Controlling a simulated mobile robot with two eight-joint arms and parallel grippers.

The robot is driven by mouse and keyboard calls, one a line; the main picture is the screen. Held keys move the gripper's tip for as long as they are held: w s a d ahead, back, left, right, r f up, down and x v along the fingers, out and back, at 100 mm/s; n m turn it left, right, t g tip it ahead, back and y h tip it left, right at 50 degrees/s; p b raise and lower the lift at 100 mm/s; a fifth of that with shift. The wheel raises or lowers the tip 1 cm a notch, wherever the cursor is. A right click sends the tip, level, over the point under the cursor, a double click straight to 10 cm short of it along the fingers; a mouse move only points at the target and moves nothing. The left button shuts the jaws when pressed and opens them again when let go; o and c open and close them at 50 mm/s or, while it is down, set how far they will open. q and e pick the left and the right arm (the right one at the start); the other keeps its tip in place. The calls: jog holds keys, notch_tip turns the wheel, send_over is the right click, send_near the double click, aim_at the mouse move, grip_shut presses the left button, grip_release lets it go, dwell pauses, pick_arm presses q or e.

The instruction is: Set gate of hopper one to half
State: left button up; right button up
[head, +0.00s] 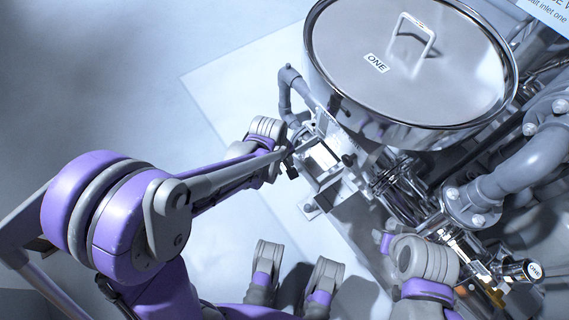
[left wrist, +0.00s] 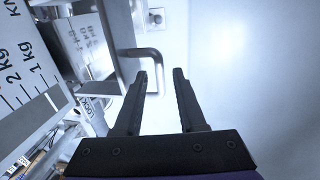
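Hopper one (head: 345,85) is a round steel hopper with a handled lid and a "ONE" label, at the upper right of the head view. The handle's bent end shows between the fingers, with no clear contact. In the head view my left arm reaches to below the hopper's left side, where its gripper is mostly hidden. I cannot make out my right gripper.
A scale plate marked in kg (left wrist: 28,65) stands at the left of the left wrist view, close to the gripper. Grey pipes (head: 520,165) and steel fittings crowd the right of the head view. The pale floor (head: 225,85) left of the hopper is clear.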

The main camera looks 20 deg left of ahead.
pick_arm(q)
grip_shut()
dwell(1.2)
